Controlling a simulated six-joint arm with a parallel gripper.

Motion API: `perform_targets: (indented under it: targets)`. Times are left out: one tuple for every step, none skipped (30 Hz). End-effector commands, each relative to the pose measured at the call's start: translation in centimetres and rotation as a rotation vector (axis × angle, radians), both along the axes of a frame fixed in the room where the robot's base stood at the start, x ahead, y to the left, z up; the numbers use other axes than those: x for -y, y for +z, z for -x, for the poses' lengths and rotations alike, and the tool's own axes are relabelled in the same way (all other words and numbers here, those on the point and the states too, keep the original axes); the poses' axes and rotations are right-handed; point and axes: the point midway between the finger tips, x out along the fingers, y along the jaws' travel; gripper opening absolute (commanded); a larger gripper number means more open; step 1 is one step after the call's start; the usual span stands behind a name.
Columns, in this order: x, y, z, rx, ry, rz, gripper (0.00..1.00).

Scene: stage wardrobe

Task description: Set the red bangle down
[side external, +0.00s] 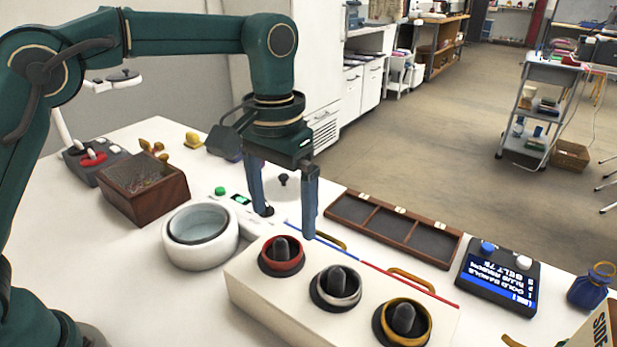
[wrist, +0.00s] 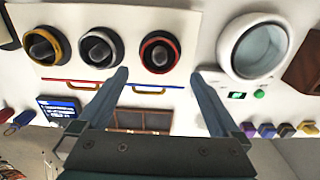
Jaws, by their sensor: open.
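The red bangle (side external: 267,262) sits around a dark post on a white stand (side external: 250,287), the leftmost of three posts in the side view. In the wrist view the red bangle (wrist: 177,47) is just ahead of my fingers, apart from them. My gripper (side external: 287,224) is open and empty, pointing down above and behind the red bangle's post; its two fingers are spread in the wrist view (wrist: 160,74). A silver bangle (side external: 319,291) is around the middle post and a gold bangle (side external: 427,325) around the third post.
A white round bowl (side external: 185,255) stands left of the stand. Behind are a three-compartment wooden tray (side external: 440,252) and a display box (side external: 497,272) at right. A wooden box (side external: 130,204) is at left. Low gold handles run along the stand's back edge.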

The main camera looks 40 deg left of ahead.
Motion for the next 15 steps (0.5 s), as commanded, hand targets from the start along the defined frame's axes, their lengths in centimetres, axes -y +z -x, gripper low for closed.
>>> perform_targets:
  targets:
    - [0.1,-0.6,0.1,-0.014,-0.005,-0.003,1.0]
    - [0.2,-0.8,0.2,-0.018,-0.007,-0.004,1.0]
    - [0.2,-1.1,0.2,-0.018,-0.009,-0.005,1.0]
    - [0.3,-1.3,0.2,-0.017,-0.01,-0.004,1.0]
    - [0.2,-1.6,0.3,-0.019,-0.009,-0.005,1.0]
    - [0.2,-2.1,0.3,-0.018,-0.009,-0.004,1.0]
    - [0.2,-2.4,0.3,-0.018,-0.009,-0.005,1.0]
    - [0.2,-2.8,0.3,-0.018,-0.009,-0.004,1.0]
    - [0.2,-3.2,0.3,-0.017,-0.009,-0.004,1.0]
    - [0.2,-3.7,0.3,-0.019,-0.009,-0.004,1.0]
    - [0.2,-4.0,0.3,-0.017,-0.009,-0.004,1.0]
    - [0.2,-4.4,0.3,-0.017,-0.009,-0.004,1.0]
    - [0.2,-4.7,0.3,-0.017,-0.009,-0.004,1.0]
    - [0.2,-5.0,0.3,-0.016,-0.008,-0.004,1.0]
    - [0.2,-5.2,0.2,-0.015,-0.008,-0.004,1.0]
